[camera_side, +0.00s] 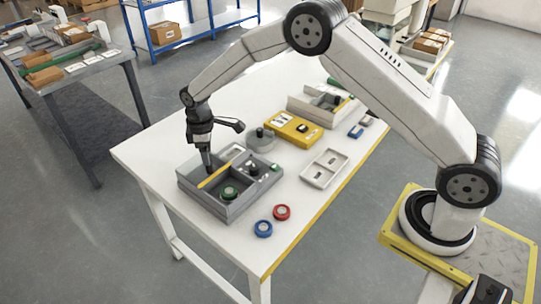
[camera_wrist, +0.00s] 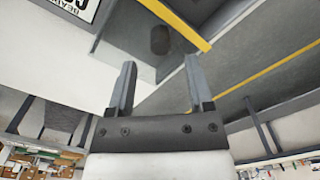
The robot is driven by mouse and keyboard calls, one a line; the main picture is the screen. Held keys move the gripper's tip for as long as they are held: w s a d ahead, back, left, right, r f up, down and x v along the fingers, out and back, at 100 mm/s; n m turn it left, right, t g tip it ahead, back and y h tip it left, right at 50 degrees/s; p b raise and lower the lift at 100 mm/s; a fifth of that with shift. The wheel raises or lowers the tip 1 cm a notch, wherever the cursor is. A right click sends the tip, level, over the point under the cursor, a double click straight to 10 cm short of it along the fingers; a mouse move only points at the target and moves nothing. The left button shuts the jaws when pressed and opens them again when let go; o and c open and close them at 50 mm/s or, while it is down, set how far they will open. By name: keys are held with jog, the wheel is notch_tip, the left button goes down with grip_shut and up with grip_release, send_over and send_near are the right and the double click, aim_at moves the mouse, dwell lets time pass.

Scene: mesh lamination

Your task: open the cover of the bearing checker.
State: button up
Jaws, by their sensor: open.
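A grey open-topped box (camera_side: 228,211) sits near the front left of the table; I take it to be the bearing checker. A yellow bar (camera_side: 215,175) runs across it and also shows in the wrist view (camera_wrist: 178,22). A partly cut-off label (camera_wrist: 75,6) shows at the top left of the wrist view. My gripper (camera_side: 207,166) points down over the box's left part, close to the yellow bar. In the wrist view its two fingers (camera_wrist: 160,62) are apart with nothing between them. A dark cylinder (camera_wrist: 159,40) shows just beyond the fingertips; contact cannot be told.
A green-and-black round part (camera_side: 229,192) lies in the box. Red (camera_side: 282,212) and blue (camera_side: 263,229) rings lie in front. A pale two-pocket tray (camera_side: 325,168), a yellow case (camera_side: 294,128) and another grey box (camera_side: 305,103) stand to the right and behind. The table's front left is clear.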

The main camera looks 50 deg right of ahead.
jog(key=shift+r, duration=1.6)
jog(key=shift+s+d+r, duration=0.2)
jog(key=shift+s+r, duration=0.1)
jog(key=shift+s, duration=0.05)
jog(key=s+d+r+m+t, duration=0.1)
jog(key=s+d+m, duration=0.1)
jog(key=s, duration=0.6)
jog(key=s+d+r+m, duration=0.2)
jog(key=s+d+m, duration=0.1)
jog(key=s, duration=0.6)
jog(key=s+d+r+m+t, duration=0.1)
jog(key=s+m, duration=0.3)
jog(key=s, duration=0.5)
jog(key=shift+d+r+t, duration=0.3)
jog(key=shift+d+r, duration=0.25)
jog(key=shift+d, duration=0.15)
